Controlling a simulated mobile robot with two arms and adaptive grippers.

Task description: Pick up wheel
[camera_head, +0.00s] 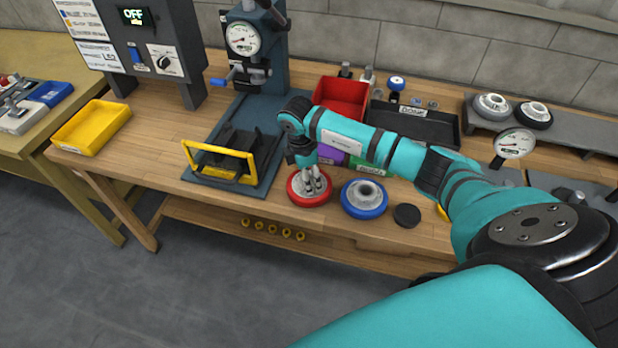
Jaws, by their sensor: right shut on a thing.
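A red-rimmed wheel (296,197) with a pale hub lies at the front edge of the wooden bench. My right gripper (314,188) points down over it and is shut on its hub, which the fingers partly hide. A blue-rimmed wheel (364,209) with a metal hub lies just right of it. Two more wheels, one pale (491,106) and one dark (533,115), sit on a grey rack at the back right. My left gripper is not in view.
A press with a gauge (243,38) and a yellow-handled fixture (222,160) stand left of the gripper. A red bin (341,90), a black tray (415,128) and a black disc (407,215) are nearby. A yellow tray (91,127) sits at the left.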

